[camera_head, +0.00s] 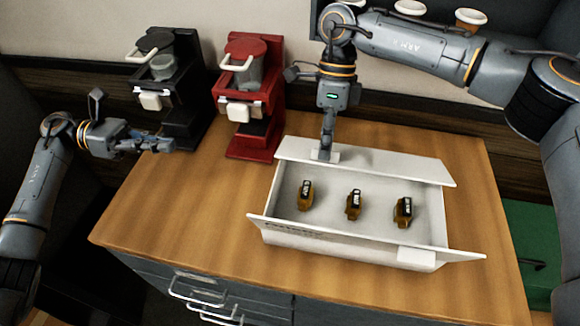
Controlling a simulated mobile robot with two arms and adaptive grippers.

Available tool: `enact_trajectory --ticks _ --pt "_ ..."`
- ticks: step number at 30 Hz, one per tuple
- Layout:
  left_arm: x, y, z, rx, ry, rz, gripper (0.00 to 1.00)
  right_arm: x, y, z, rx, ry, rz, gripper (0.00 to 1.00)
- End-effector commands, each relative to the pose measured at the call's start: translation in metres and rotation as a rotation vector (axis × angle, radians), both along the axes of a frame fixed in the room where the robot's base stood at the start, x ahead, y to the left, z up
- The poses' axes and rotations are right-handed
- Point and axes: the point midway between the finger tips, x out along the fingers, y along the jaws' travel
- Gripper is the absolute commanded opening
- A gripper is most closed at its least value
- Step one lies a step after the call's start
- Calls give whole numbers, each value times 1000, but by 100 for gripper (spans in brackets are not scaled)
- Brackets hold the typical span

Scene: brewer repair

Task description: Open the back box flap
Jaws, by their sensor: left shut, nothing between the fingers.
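The white open-topped box (300,238) stands on the wooden counter. Its back flap (390,168) is a white panel along the rear side that slants over the rear of the interior. My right gripper (325,151) points down at a small white tab on the left part of this flap and appears to touch it. Its fingers show edge-on, so I cannot tell whether they grip the tab. The front flap (455,254) spreads outward at the near side. My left gripper (163,146) is shut and empty, left of the box near the black brewer.
Several small amber bottles (353,204) stand inside the box. A black brewer (178,92) and a red brewer (250,95) stand at the counter's back left. The front left of the counter (180,225) is clear. Drawers with metal handles (198,290) are below.

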Motion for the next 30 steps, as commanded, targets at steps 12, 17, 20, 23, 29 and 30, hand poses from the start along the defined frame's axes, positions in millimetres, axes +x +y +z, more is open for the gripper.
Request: enact_trajectory --ticks 12,17,20,23,29,30 --pt "1 -149 -82 -264 208 -20 0 1 0 1 1 -2 -2 0" --pt "-1 -168 -84 -278 219 -22 0 0 0 1 1 -2 -1 0" --pt "-3 -182 -80 -277 217 -22 0 0 0 1 1 -2 -1 0" --pt "-5 -200 -76 -279 218 -23 0 0 0 1 1 -2 -1 0" --pt "-8 -233 -68 -277 218 -21 0 0 0 1 1 -2 -1 0" --pt "-9 -238 -67 -276 218 -22 0 0 0 1 1 -2 -1 0"
